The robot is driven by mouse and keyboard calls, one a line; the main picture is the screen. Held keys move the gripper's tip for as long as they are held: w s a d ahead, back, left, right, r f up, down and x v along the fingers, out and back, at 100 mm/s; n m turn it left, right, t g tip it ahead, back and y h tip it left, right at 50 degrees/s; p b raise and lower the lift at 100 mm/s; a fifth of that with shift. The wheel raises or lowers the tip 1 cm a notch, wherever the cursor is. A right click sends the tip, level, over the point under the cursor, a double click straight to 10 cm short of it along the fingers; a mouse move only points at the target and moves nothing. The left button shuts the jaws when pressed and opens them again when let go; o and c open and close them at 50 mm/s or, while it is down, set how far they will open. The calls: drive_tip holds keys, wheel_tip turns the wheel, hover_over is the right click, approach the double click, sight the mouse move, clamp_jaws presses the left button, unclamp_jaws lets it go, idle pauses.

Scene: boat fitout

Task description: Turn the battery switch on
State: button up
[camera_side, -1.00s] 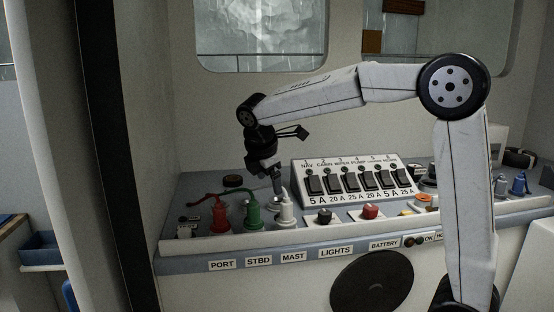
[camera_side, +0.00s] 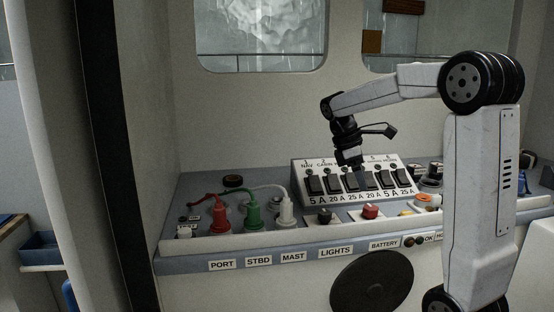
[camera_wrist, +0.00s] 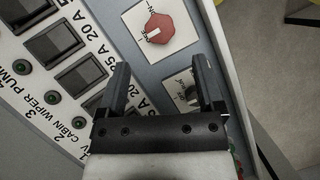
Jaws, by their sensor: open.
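The battery switch is a red knob (camera_side: 370,212) on a white plate, above the BATTERY label (camera_side: 384,244). In the wrist view the red knob (camera_wrist: 172,28) lies beyond the fingertips, with a white mark on it and ON lettering on its plate. My gripper (camera_wrist: 160,66) is open and empty. In the side view it hangs in front of the breaker panel, above and slightly left of the red knob, apart from it. In the wrist view the black knob (camera_wrist: 190,94) shows between the fingers, near the right one.
The sloped breaker panel (camera_side: 350,165) with several black rocker switches stands behind the knobs. Red (camera_side: 219,218), green (camera_side: 253,215) and white (camera_side: 286,210) plugs with cables stand to the left. An orange-topped part (camera_side: 426,199) is to the right. Free air lies above the console.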

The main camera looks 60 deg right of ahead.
sight(371, 206)
drive_tip(key=shift+f, duration=0.15)
drive_tip(key=shift+x, duration=3.75)
clamp_jaws()
